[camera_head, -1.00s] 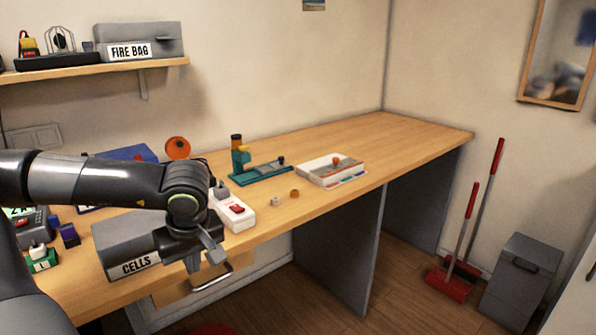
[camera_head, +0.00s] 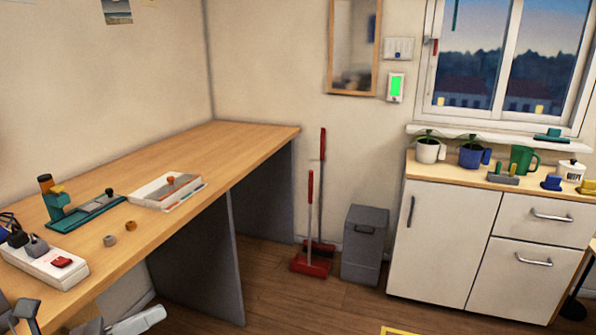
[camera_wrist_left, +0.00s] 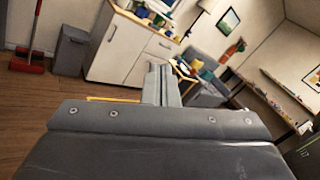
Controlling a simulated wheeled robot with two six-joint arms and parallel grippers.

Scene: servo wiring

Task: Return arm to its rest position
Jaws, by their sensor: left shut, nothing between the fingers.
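My left gripper (camera_head: 22,314) shows only in part at the bottom left corner of the head view, in front of the workbench edge. In the left wrist view its two grey fingers (camera_wrist_left: 161,84) lie together, shut, with nothing between them. They point out over the room, towards the floor and the white cabinet. My right gripper is not in view.
The wooden workbench (camera_head: 235,140) holds a white power strip (camera_head: 42,262), a teal tool (camera_head: 90,212), two small rings and a white tray (camera_head: 150,196). Beyond stand red brooms (camera_head: 310,262), a grey bin (camera_head: 364,245) and a white cabinet (camera_head: 445,240). The floor between is clear.

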